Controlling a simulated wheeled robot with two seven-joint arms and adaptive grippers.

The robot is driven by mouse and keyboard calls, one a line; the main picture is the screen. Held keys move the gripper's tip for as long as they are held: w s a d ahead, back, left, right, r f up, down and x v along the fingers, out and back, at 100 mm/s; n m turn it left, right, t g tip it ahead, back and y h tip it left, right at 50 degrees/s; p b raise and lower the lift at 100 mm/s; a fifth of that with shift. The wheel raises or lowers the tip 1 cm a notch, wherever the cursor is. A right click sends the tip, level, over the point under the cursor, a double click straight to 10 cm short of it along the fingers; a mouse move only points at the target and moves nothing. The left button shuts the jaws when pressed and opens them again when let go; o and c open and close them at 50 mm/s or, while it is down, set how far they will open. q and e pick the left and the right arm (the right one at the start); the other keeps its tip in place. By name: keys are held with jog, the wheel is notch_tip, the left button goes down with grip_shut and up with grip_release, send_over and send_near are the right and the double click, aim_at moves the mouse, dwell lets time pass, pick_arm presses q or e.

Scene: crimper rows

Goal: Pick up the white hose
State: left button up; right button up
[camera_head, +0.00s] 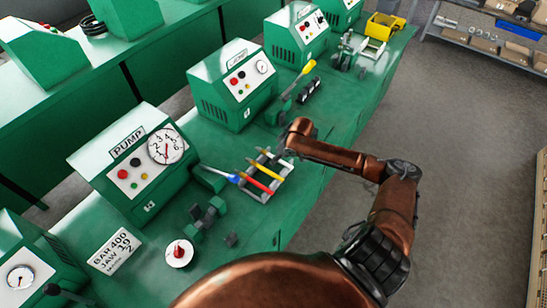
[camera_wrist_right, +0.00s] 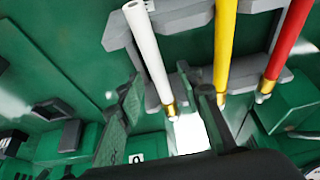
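The white hose (camera_wrist_right: 150,55) lies in a grey rack (camera_wrist_right: 190,20) in the right wrist view, left of the yellow hose (camera_wrist_right: 225,45) and red hose (camera_wrist_right: 287,45). It has a brass end. My right gripper (camera_wrist_right: 166,108) is open, with one finger on each side of the hose's brass end in the picture. I cannot tell whether they touch it. In the head view my right gripper (camera_head: 286,147) is at the far right corner of the rack (camera_head: 284,184). My left gripper is not in view.
Green pump boxes (camera_head: 135,165) line the left of the green bench (camera_head: 215,240). A dark green clamp-like device (camera_head: 207,215) and a round white dial with a red knob (camera_head: 179,252) stand nearer. Open floor lies right.

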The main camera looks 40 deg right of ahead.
jog(key=shift+c, duration=0.3)
grip_shut()
dwell(0.3)
